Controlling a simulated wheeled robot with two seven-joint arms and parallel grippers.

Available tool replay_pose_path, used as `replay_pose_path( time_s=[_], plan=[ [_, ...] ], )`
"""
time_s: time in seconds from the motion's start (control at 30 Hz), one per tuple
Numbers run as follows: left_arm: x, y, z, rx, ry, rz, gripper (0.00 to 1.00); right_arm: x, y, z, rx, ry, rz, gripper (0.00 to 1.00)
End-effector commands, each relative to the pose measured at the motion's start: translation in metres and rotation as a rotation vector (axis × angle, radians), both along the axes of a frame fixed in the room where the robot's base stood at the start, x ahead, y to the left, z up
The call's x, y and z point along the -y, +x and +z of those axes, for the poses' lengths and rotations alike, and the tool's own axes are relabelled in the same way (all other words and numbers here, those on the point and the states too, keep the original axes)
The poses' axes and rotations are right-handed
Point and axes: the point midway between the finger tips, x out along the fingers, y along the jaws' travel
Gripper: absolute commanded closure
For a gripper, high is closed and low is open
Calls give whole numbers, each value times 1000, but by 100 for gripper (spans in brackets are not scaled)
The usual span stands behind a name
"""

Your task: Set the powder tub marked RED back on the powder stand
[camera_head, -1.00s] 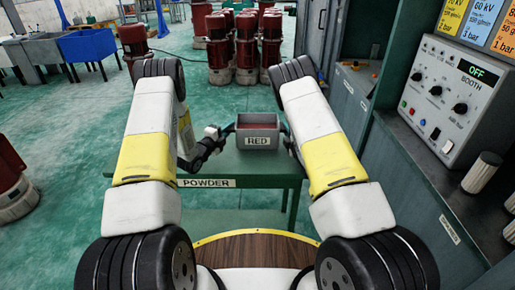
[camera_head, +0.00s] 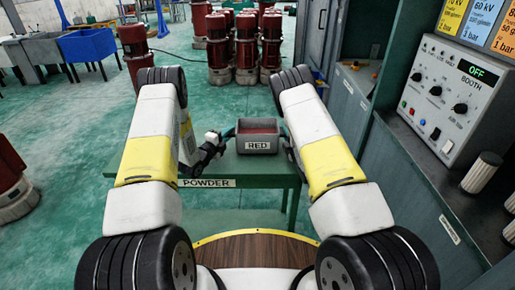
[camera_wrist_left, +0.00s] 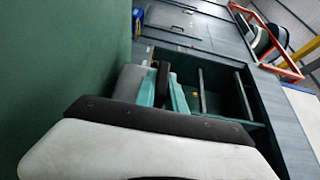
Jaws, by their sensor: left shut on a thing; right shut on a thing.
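The grey powder tub (camera_head: 258,144), marked RED on its front and with red powder inside, is upright between my two grippers in the head view. My left gripper (camera_head: 230,134) is shut on its left side, and my right gripper (camera_head: 286,138) is shut on its right side. The green powder stand (camera_head: 205,168), labelled POWDER on its front edge, is directly below the tub. I cannot tell whether the tub's base touches the stand top.
The stand top around the tub looks bare. A booth control box (camera_head: 445,100) reading OFF sits on a dark bench to the right. Several red drums (camera_head: 245,50) stand on the floor behind. A blue bin (camera_head: 88,44) is at the far left.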

Motion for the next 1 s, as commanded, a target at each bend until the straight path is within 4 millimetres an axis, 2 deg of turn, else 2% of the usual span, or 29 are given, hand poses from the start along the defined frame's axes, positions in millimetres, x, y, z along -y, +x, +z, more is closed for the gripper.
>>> replay_pose_path(
  time_s=[0.03,0.83,0.87,0.97,1.0],
  plan=[
    [8,-1,1,2,-5,-14,100,-8,0,2,5,5,15,100],
    [8,-1,-11,1,-4,-13,100,-8,0,-10,5,5,15,100],
    [8,-1,-11,1,-4,-13,84,-8,0,-10,6,6,15,100],
    [7,-1,-11,1,-4,-12,64,-8,0,-10,5,5,14,100],
    [6,-1,-11,0,-4,-11,60,-7,0,-10,5,5,13,100]
  ],
)
